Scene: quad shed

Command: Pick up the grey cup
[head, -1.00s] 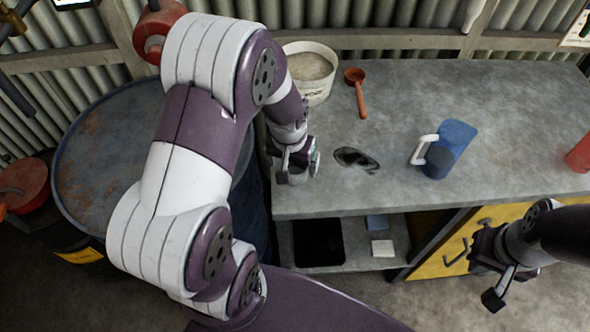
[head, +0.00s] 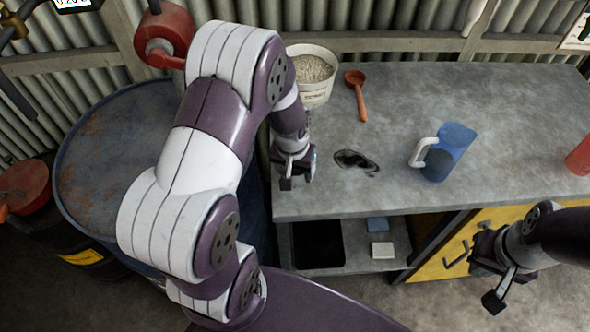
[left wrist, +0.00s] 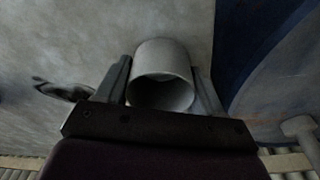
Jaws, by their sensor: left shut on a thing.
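The grey cup (left wrist: 162,72) is between the two fingers of my left gripper in the left wrist view, its round opening facing the camera. My left gripper (left wrist: 163,82) is shut on it, one finger along each side. In the head view my left gripper (head: 293,180) is at the left end of the workbench (head: 420,95), and the cup is hard to make out there behind the fingers. I cannot tell how far the cup is from the bench top. My right gripper (head: 487,284) is open and empty, in front of the bench's right part.
A white bucket (head: 318,92), an orange scoop (head: 359,100), dark glasses (head: 356,160), a blue jug (head: 449,153) and a red object (head: 580,155) are on the bench. A large blue drum (head: 110,165) stands to the left. The bench's middle back is clear.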

